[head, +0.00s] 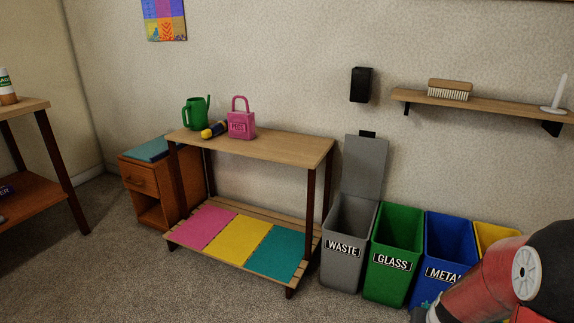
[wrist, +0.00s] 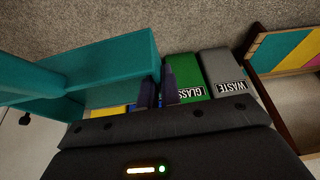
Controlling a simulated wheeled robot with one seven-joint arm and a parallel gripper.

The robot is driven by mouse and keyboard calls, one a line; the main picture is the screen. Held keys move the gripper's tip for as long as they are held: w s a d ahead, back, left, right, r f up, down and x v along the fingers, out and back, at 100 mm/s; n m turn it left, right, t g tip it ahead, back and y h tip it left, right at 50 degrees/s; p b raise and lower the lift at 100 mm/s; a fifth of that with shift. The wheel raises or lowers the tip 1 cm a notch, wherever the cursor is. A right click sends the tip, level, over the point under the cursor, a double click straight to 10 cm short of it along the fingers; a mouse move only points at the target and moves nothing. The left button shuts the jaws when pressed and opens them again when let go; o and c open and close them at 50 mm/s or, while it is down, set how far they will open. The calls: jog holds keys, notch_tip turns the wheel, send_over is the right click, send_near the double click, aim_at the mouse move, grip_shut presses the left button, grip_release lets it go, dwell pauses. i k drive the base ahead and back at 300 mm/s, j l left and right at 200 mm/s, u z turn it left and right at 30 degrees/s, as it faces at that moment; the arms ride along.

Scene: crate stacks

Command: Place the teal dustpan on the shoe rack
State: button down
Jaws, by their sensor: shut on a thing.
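The teal dustpan (wrist: 115,62) fills the left part of the wrist view, close to the camera. My gripper (wrist: 154,92) is shut on it; the exact grip spot is partly hidden. The shoe rack (head: 250,147) stands against the wall, with a wooden top and a low slatted shelf bearing pink, yellow and teal panels. Part of it shows at the right of the wrist view (wrist: 268,60), beyond the bins and apart from the dustpan.
On the rack's top are a green watering can (head: 196,113), a dark blue and yellow item (head: 214,130) and a pink padlock-shaped item (head: 241,124). The top's right half is clear. Open-topped bins (head: 393,250) stand right of the rack; the waste bin's lid (head: 364,167) is raised.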

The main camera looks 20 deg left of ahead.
aim_at(296, 152)
jog(key=i+j, duration=0.1)
jog(key=j, duration=0.4)
jog(key=i+j, duration=0.1)
jog(key=j, duration=0.45)
jog(key=i+j, duration=0.1)
jog(key=j, duration=0.4)
jog(key=i+j+z, duration=0.1)
jog(key=j, duration=0.45)
jog(key=i+j, duration=0.1)
jog(key=j, duration=0.4)
